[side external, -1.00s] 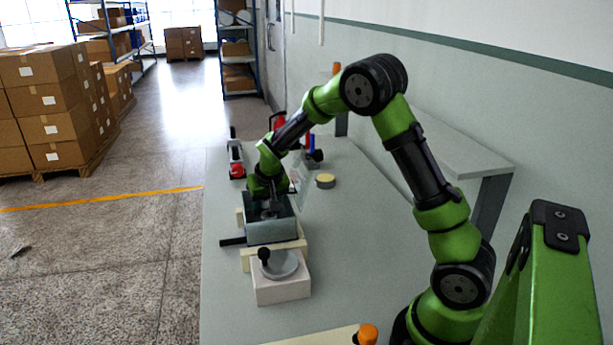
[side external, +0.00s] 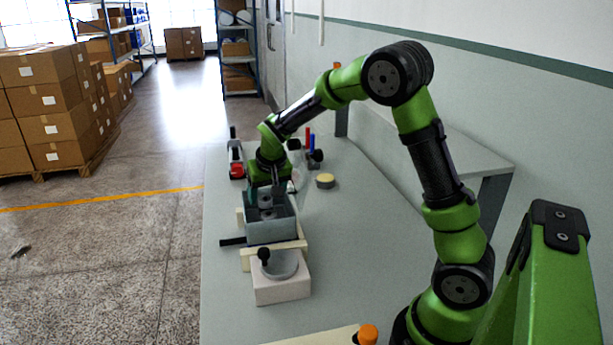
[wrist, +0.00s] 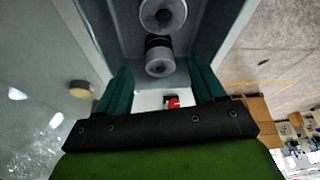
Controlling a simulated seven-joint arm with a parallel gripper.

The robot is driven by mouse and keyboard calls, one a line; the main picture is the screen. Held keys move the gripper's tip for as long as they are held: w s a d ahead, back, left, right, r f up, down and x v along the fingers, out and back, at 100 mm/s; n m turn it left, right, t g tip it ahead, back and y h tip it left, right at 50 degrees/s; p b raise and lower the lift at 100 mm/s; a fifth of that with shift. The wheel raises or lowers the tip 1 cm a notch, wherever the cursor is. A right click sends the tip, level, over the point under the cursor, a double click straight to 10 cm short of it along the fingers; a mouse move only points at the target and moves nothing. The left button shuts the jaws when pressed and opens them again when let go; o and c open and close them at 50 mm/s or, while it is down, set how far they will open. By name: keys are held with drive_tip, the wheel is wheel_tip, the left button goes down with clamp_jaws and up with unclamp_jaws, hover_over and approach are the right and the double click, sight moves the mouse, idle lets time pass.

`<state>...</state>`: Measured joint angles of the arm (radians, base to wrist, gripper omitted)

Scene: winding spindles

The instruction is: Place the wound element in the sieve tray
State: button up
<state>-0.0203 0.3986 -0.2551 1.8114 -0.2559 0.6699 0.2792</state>
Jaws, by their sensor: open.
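A grey-blue open box (side external: 271,232), which I take for the sieve tray, stands on the bench; its side walls also show in the wrist view (wrist: 228,38). Two grey round pieces, which look like wound elements, are inside it: a nearer one with a dark middle band (wrist: 160,58) and another beyond it (wrist: 163,15). In the side view they show inside the box (side external: 265,203). My gripper (wrist: 160,78) is open, its green fingers apart with nothing held between them. In the side view, my gripper (side external: 265,184) is over the box's far end. Holes in the floor cannot be made out.
A white block with a grey round dish (side external: 281,288) and black knob stands in front of the box. A yellow-topped disc (side external: 325,181) lies to the right. A red-and-grey device (side external: 236,165) and coloured upright parts (side external: 311,145) stand further back. The bench's right side is mostly clear.

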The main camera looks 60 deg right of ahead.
drive_tip(key=s+a+r+n+t+y, duration=0.1)
drive_tip(key=s+a+r+t+y, duration=0.15)
drive_tip(key=s+a+r, duration=0.9)
drive_tip(key=s+a+r+n+y, duration=0.1)
drive_tip(key=s+a+y, duration=0.1)
drive_tip(key=s, duration=0.9)
drive_tip(key=shift+s+a+n+t, duration=0.35)
drive_tip(key=shift+a+n+t, duration=0.1)
drive_tip(key=shift+a, duration=0.4)
drive_tip(key=shift+r, duration=0.1)
drive_tip(key=shift+c, duration=0.2)
